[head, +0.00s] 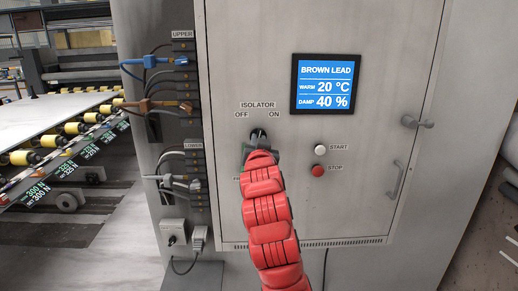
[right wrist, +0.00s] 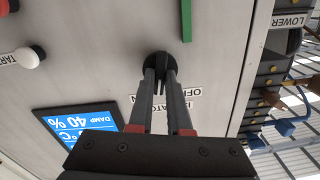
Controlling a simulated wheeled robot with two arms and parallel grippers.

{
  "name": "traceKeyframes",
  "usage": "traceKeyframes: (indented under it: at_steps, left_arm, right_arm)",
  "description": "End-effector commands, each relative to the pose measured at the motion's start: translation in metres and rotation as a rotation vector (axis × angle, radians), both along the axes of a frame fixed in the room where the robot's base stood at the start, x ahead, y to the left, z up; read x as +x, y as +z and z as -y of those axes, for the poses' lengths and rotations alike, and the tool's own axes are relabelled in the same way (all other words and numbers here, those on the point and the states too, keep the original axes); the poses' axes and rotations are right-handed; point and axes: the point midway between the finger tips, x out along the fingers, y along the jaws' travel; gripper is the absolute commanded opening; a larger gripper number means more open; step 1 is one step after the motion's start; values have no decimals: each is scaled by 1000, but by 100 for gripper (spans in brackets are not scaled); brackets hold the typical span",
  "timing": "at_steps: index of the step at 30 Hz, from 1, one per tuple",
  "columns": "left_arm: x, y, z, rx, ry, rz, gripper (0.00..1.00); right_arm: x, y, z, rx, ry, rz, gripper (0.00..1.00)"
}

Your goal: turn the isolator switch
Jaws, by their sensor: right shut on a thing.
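The isolator switch (head: 257,133) is a small black round knob on the grey cabinet door, under the ISOLATOR label with OFF at left and ON at right. It also shows in the right wrist view (right wrist: 155,60). My right gripper (head: 260,148) comes from below on a red arm and is at the switch. In the right wrist view its two grey fingers (right wrist: 160,82) are closed on the switch's dark handle, one on each side. The arm and fingers hide much of the switch in the head view, so its exact angle is hard to tell. My left gripper is not in view.
Right of the switch are a white START button (head: 320,150) and a red STOP button (head: 318,170). A blue display (head: 325,84) reads BROWN LEAD, 20 °C, 40 %. Door handles (head: 396,180) stick out at right. Cable blocks (head: 184,95) line the left edge.

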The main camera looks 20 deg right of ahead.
Motion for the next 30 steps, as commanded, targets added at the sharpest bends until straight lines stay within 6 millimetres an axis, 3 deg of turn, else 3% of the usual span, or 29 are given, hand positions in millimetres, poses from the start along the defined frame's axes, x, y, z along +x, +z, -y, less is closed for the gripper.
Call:
traceKeyframes:
  at_steps: [11,30]
  left_arm:
    - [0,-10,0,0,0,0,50]
    - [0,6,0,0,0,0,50]
  right_arm:
    - [1,-2,-1,-342,0,-101,0]
    - [1,0,-2,-814,1,-235,0]
